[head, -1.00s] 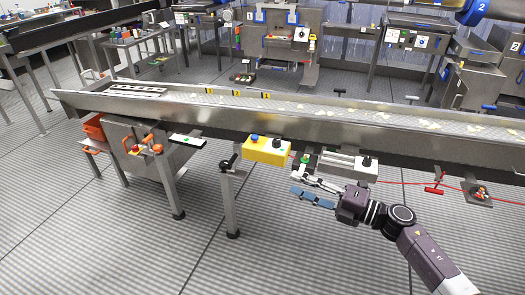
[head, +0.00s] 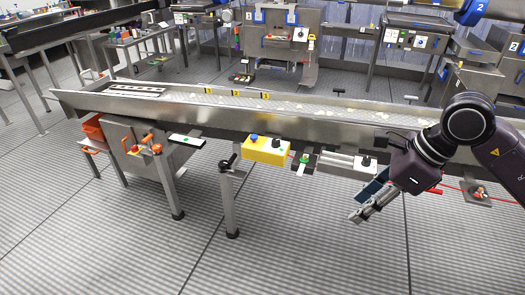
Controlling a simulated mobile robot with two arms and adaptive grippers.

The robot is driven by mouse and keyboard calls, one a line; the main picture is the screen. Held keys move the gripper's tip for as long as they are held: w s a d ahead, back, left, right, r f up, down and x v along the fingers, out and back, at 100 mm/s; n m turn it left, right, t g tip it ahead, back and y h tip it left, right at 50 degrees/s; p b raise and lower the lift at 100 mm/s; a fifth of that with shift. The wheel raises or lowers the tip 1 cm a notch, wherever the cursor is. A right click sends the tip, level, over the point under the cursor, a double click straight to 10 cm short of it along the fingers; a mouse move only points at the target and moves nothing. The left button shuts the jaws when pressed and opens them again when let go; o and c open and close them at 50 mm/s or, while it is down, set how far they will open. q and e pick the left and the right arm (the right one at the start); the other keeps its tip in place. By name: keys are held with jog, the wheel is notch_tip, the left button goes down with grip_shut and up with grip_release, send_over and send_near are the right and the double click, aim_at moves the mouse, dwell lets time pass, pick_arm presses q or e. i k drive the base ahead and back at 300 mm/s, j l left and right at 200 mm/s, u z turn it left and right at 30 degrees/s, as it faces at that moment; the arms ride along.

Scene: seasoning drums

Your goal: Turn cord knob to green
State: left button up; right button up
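A red cord (head: 455,188) runs along the conveyor's front side at the right. A dark switch box with a green part (head: 304,159) hangs under the conveyor near the middle. Another box (head: 479,194) with small red and green parts sits at the cord's right end. I cannot tell which way any knob on them is turned. My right gripper (head: 357,210) is open and empty, below and right of the middle switch box and apart from it. It and its arm hide part of the cord and the red piece (head: 435,190) on it. My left gripper is not in view.
The long metal conveyor (head: 230,115) crosses the view. A yellow box (head: 267,150) with a blue button and a grey box with a black knob (head: 366,161) hang from its front. A support leg (head: 230,205) stands left of them. The floor in front is clear.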

aim_at(276, 142)
jog(key=i+j+u, duration=0.2)
jog(key=i, duration=0.6)
jog(key=i+j+u, duration=0.2)
jog(key=i, duration=0.6)
